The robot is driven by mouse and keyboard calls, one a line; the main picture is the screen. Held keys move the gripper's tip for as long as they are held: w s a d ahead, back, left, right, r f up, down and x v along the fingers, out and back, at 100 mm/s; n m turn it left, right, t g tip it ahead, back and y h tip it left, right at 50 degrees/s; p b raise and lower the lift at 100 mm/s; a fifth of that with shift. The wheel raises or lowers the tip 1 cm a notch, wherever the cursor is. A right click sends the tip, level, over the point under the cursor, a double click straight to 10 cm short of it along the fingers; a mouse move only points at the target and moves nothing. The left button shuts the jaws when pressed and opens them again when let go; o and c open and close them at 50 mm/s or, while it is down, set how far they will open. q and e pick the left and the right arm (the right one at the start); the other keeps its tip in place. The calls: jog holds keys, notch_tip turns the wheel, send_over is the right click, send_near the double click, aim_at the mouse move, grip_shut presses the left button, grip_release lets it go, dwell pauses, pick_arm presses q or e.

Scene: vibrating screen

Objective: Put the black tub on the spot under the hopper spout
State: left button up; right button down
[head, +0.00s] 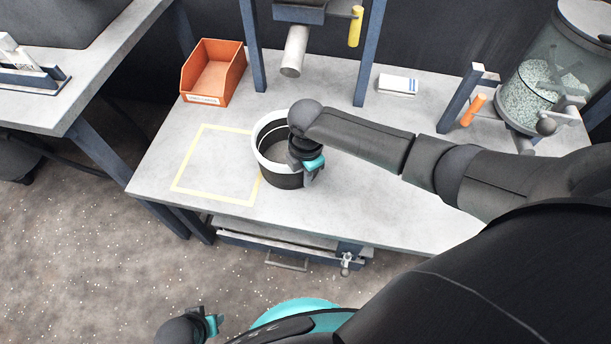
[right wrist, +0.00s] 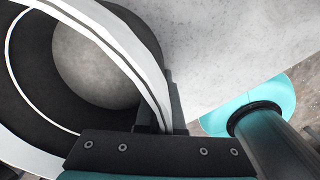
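The black tub (head: 283,180), with a white rim, stands upright on the grey bench and overlaps the right edge of a yellow outlined square (head: 190,150). My right gripper (head: 308,166) is at the tub's near right wall. In the right wrist view the tub's rim (right wrist: 150,82) runs down between the dark fingers (right wrist: 160,120), which look shut on the wall. The hopper spout (head: 294,52) hangs behind the tub, over the back of the bench. No marking shows on the bench beneath it. My left gripper (head: 213,325) is low at the front, off the bench; its fingers are unclear.
An orange bin (head: 212,72) stands at the back left. Blue posts (head: 369,55) flank the spout. A white box (head: 398,84) lies right of them. A clear drum of pale granules (head: 540,90) and an orange-handled lever (head: 473,109) are at the right. Bare bench lies beneath the spout.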

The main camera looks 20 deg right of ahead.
jog(key=shift+f, duration=0.1)
jog(key=c, duration=1.5)
grip_release()
jog(key=o, duration=0.5)
jog(key=shift+c, duration=0.2)
